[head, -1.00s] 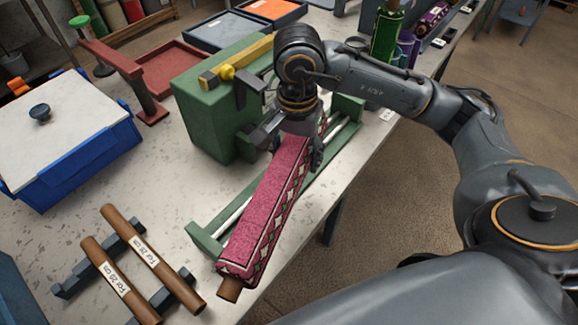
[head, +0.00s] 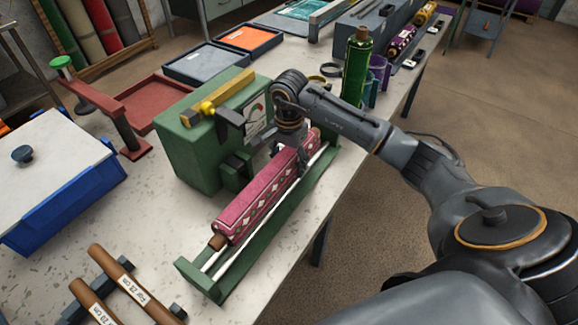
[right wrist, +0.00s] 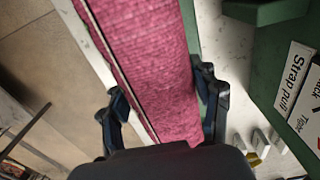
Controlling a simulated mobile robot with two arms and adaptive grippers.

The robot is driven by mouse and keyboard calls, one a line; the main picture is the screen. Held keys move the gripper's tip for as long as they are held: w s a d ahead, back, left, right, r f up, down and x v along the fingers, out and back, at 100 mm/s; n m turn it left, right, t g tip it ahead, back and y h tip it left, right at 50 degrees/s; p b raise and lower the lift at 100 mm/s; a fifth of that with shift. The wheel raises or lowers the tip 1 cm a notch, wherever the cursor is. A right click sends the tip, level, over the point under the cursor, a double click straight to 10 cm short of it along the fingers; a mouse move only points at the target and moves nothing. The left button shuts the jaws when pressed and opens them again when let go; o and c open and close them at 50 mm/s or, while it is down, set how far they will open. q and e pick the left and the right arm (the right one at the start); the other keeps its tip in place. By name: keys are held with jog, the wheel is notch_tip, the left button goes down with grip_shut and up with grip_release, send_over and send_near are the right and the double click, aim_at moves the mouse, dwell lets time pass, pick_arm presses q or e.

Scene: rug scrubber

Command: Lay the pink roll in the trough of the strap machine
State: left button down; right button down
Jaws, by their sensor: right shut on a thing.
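The pink roll (head: 258,198), patterned along one side with brown core ends, lies lengthwise along the trough (head: 262,232) of the green strap machine (head: 190,150). The trough is a long green frame with pale rods, bare along the roll's right side. I cannot tell whether the roll rests on the rods or hangs just above them. My right gripper (head: 297,165) is shut on the roll near its far end. In the right wrist view the fingers (right wrist: 164,108) stand on either side of the pink roll (right wrist: 145,60). My left gripper is not in view.
A blue bin with a white lid (head: 55,165) stands at left. Two brown labelled rods (head: 135,285) lie on a rack at front left. The table edge is right of the trough.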

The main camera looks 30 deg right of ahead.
jog(key=shift+w+d+f, duration=0.2)
jog(key=shift+w+f, duration=0.1)
jog(key=shift+f, duration=0.05)
jog(key=shift+w+d+f+p, duration=0.1)
jog(key=shift+f+p, duration=0.2)
jog(key=shift+f, duration=0.05)
notch_tip(320, 180, down, 2)
jog(key=shift+f+p, duration=0.1)
jog(key=shift+p, duration=0.55)
jog(key=shift+f, duration=0.3)
jog(key=shift+c, duration=1.6)
grip_release()
jog(key=shift+f, duration=0.1)
